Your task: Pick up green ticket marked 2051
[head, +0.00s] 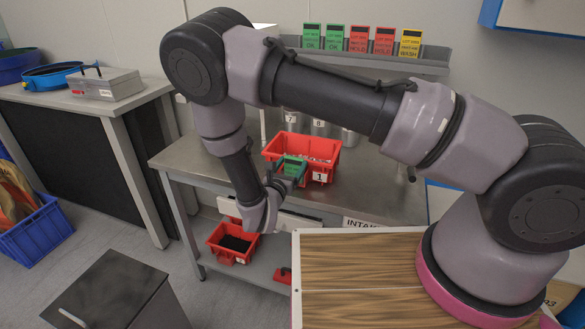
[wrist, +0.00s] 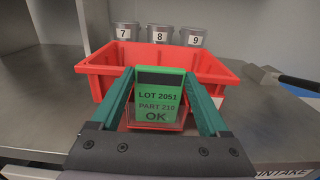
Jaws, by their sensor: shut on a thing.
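The green ticket reads LOT 2051, PART 210, OK in the wrist view (wrist: 157,98). My gripper (wrist: 159,92) is shut on it, with one green finger at each side edge, and the ticket stands upright between them. In the head view the ticket (head: 293,166) shows small, in front of the red bin. The red bin (wrist: 215,68) stands on the steel table just behind the ticket. In the head view the bin (head: 325,150) carries a label 1. The ticket hides part of the bin's front wall.
Grey cups numbered 7, 8 and 9 (wrist: 159,33) stand behind the bin. Several green, red and yellow tickets (head: 359,40) stand on a wall shelf. The steel table (head: 375,190) has free room at right. A lower red bin (head: 232,243) with dark contents sits beneath.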

